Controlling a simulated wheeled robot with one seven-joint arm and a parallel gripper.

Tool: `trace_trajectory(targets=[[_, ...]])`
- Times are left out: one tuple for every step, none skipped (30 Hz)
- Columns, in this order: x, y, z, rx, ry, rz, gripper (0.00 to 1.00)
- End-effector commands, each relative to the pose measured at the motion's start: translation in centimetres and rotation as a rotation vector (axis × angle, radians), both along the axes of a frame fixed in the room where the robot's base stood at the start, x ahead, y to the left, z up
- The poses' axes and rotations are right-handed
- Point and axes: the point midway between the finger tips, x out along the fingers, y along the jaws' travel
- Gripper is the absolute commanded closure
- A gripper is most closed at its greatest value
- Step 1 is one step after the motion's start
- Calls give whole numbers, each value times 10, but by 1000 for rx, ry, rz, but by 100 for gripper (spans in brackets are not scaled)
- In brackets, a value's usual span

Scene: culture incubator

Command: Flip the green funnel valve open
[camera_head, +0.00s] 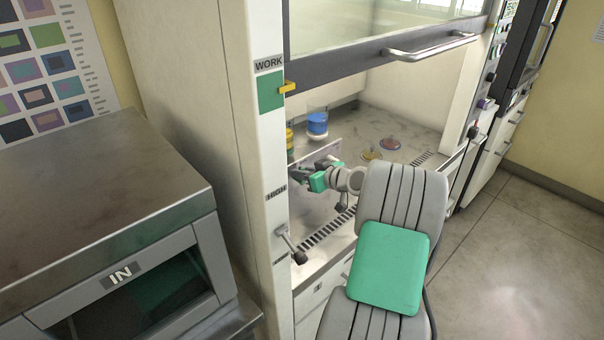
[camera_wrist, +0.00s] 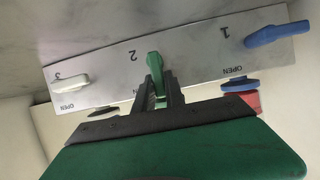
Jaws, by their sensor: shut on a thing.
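The green funnel valve (camera_wrist: 154,64) is in the middle of a grey panel (camera_wrist: 200,55), by the number 2. Its lever stands roughly up and down in the wrist view, across the panel's length. The two dark fingers of my gripper (camera_wrist: 157,86) are shut on the lever, one on each side. An OPEN label below the green valve is partly hidden by my fingers. In the head view my gripper (camera_head: 321,172) reaches to the panel inside the cabinet; the green valve cannot be told apart there.
A white valve (camera_wrist: 70,81) by number 3 and a blue valve (camera_wrist: 278,34) by number 1 flank the green one. In the cabinet stand a beaker of blue liquid (camera_head: 317,124), a yellow bottle (camera_head: 289,138) and two dishes (camera_head: 390,143). The raised sash (camera_head: 385,48) hangs above.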

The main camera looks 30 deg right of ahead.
Motion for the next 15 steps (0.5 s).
trace_trajectory(targets=[[0, 0, 0, 1, 0, -1, 100], [0, 0, 0, 1, 0, -1, 83], [0, 0, 0, 1, 0, -1, 80], [0, 0, 0, 0, 0, -1, 77], [0, 0, 0, 0, 0, -1, 75], [0, 0, 0, 0, 0, -1, 72], [0, 0, 0, 0, 0, -1, 69], [0, 0, 0, 0, 0, -1, 67], [0, 0, 0, 0, 0, -1, 64], [0, 0, 0, 0, 0, -1, 64], [0, 0, 0, 0, 0, -1, 64], [0, 0, 0, 0, 0, -1, 64], [0, 0, 0, 0, 0, -1, 64], [0, 0, 0, 0, 0, -1, 64], [0, 0, 0, 0, 0, -1, 64]])
